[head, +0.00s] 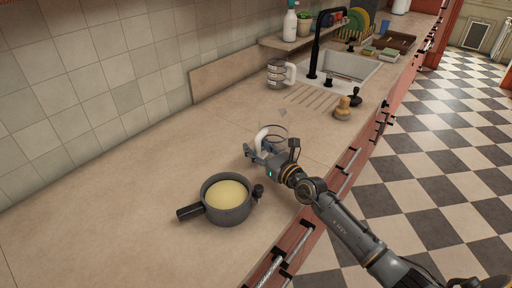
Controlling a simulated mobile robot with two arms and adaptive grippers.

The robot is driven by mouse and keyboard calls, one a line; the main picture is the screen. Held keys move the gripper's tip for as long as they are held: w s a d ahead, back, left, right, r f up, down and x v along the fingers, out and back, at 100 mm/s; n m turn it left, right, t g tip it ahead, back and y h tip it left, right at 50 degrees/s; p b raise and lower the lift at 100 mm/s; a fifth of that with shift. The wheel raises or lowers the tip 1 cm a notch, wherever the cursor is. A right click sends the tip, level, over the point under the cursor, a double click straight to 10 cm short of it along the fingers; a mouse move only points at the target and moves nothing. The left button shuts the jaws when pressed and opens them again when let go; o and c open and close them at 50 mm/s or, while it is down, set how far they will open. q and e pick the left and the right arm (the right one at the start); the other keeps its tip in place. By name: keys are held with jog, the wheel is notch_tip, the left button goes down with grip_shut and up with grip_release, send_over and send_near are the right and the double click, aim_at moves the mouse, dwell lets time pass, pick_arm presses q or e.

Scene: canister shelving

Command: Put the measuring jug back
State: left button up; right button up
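The measuring jug (276,129) is clear, with a thin dark rim and a white handle, over the counter in the middle of the head view. My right gripper (256,151) is at the lower part of the white handle, overlapping it in the picture. Its fingers are small and partly hidden, so I cannot tell whether they are closed on the handle. I also cannot tell whether the jug's base touches the counter. My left gripper is not in view.
A dark saucepan (227,201) with pale yellow contents stands close in front of the jug. A metal cup with a white handle (278,74), a wooden brush (343,108) and the sink (345,68) lie farther back. The counter (120,190) is clear at left.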

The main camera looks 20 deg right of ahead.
jog(key=shift+r, duration=0.2)
jog(key=v, duration=1.1)
jog(key=shift+f+b, duration=0.1)
jog(key=shift+b, duration=0.2)
jog(key=shift+s+d, duration=0.2)
jog(key=shift+s, duration=0.3)
